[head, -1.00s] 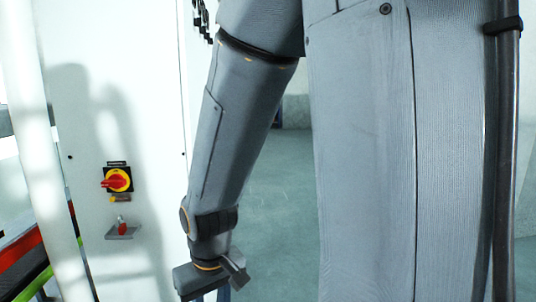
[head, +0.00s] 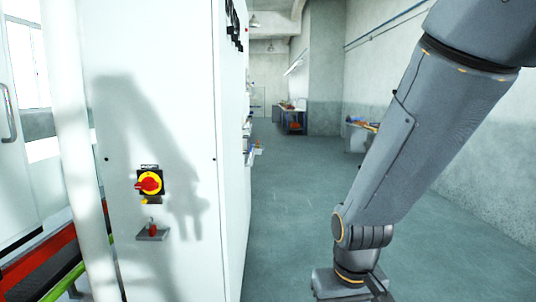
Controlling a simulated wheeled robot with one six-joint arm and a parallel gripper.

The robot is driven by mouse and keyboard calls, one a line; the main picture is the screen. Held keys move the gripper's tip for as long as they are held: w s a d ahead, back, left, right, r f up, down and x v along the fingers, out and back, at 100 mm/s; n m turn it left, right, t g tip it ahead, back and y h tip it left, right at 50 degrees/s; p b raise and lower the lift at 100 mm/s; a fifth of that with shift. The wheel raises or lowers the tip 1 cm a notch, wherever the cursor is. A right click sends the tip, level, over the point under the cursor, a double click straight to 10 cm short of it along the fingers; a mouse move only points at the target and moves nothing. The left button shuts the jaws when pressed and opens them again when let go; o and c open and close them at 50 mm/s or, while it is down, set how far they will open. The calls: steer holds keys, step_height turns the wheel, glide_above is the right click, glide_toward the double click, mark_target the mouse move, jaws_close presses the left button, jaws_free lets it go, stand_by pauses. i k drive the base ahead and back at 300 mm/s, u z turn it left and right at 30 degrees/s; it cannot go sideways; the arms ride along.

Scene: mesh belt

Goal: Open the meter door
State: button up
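A tall white cabinet (head: 200,70) stands at the left of the head view. Its front panel looks shut and flat. It carries a red and yellow rotary switch (head: 149,184) and a small red-knobbed fitting (head: 152,230) below. I cannot tell which part is the meter door. My gripper (head: 352,288) is at the bottom edge, right of the cabinet and apart from it. Its fingertips are cut off by the frame, so its opening is hidden.
A white post (head: 75,130) and red and green rails (head: 40,262) stand left of the cabinet. Small dark fittings (head: 237,30) line its right edge. The green floor (head: 290,200) is clear on the right, with workbenches (head: 293,118) far back.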

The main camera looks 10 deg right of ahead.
mark_target(226, 56)
steer(key=z, duration=0.55)
steer(key=i, duration=1.55)
steer(key=u, duration=0.85)
steer(key=i, duration=0.5)
steer(key=u, duration=0.5)
